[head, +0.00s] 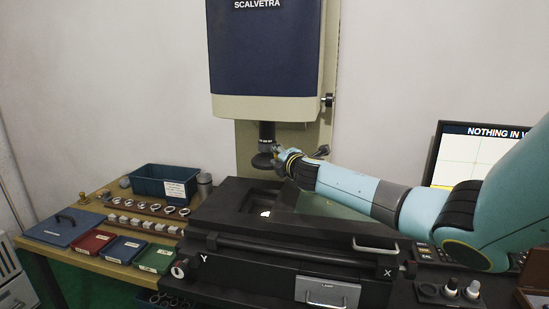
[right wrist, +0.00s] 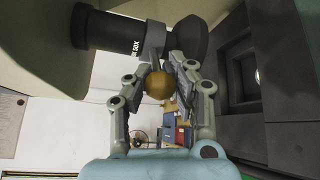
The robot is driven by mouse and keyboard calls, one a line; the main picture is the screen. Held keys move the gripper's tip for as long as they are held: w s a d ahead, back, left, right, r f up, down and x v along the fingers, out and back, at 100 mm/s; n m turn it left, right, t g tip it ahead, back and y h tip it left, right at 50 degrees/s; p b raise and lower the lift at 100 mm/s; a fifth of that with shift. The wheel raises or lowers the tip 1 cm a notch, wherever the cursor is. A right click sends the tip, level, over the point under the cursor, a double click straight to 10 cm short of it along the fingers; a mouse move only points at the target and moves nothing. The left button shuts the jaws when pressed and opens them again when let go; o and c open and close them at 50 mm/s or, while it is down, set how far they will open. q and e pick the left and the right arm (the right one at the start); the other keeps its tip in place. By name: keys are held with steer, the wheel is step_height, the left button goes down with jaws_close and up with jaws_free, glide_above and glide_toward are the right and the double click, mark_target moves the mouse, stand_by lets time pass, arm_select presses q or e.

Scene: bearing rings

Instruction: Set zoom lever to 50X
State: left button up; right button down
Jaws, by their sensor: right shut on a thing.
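The zoom lens (head: 266,141) hangs under the blue and cream machine head. In the right wrist view the black lens barrel (right wrist: 112,30) carries white lettering that appears to include 50X. The zoom lever is a short grey arm (right wrist: 154,42) with a brass-coloured ball knob (right wrist: 159,85). My right gripper (head: 279,158) reaches in from the right beside the lens. In the right wrist view its two fingers (right wrist: 160,75) are on either side of the lever and knob, shut on it. My left gripper is not in view.
The machine stage (head: 240,192) lies below the lens. A wooden side table at left holds a blue bin (head: 150,183), red, blue and green trays and several rings (head: 183,211). A monitor (head: 475,160) stands behind my right arm. Control knobs (head: 451,285) are at front right.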

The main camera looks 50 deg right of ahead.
steer(key=shift+s+d+f, duration=0.15)
steer(key=shift+d, duration=0.05)
steer(key=c, duration=1.5)
jaws_free()
steer(key=shift+s+d, duration=0.1)
steer(key=shift+s, duration=0.05)
steer(key=o, duration=0.5)
steer(key=shift+s+r, duration=0.2)
steer(key=shift+c, duration=0.2)
steer(key=shift+w, duration=0.25)
steer(key=v, duration=1.2)
steer(key=shift+f, duration=0.1)
